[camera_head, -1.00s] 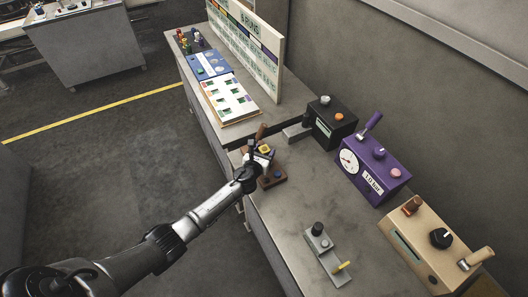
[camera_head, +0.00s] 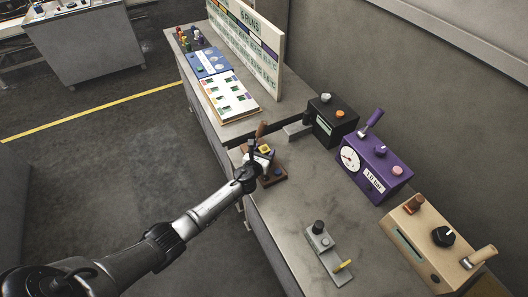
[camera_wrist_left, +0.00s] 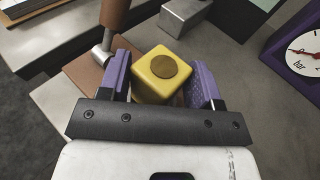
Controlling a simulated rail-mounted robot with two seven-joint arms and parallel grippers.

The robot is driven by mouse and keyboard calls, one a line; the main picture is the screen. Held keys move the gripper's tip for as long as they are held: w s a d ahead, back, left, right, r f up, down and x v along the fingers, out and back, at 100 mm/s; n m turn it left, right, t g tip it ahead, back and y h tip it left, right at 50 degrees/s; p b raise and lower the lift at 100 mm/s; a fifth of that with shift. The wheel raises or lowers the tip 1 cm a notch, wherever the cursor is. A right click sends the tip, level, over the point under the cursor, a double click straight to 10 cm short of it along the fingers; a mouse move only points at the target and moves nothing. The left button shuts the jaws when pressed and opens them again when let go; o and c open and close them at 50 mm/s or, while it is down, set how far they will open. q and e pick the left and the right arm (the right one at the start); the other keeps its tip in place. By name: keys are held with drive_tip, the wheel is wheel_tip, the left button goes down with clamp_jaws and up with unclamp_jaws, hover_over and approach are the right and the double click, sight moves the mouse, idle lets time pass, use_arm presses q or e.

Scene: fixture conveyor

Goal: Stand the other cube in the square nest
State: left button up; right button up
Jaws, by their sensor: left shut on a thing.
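My left gripper (camera_head: 261,158) is at the brown fixture block (camera_head: 275,180) on the near conveyor bench. It is shut on a yellow cube (camera_wrist_left: 163,74), which has a dark round disc on its top face. In the left wrist view the cube sits between the two purple finger pads (camera_wrist_left: 160,82). The cube also shows as a small yellow patch in the head view (camera_head: 265,149). The square nest cannot be made out; the gripper and cube hide much of the fixture. I cannot tell whether the cube's underside touches anything. My right gripper is not in view.
A brown-handled lever (camera_head: 261,130) stands close behind the gripper. A black box (camera_head: 331,120), a purple gauge box (camera_head: 375,168) and a tan box (camera_head: 428,240) line the wall side. A grey fixture (camera_head: 325,247) stands nearer. The bench top between is clear.

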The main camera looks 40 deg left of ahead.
use_arm(q)
drive_tip(key=shift+f+b, duration=1.05)
drive_tip(key=shift+f, duration=0.05)
idle(0.4)
drive_tip(key=o, duration=1.1)
drive_tip(key=shift+o, duration=0.7)
drive_tip(key=o, duration=0.5)
drive_tip(key=shift+c, duration=0.2)
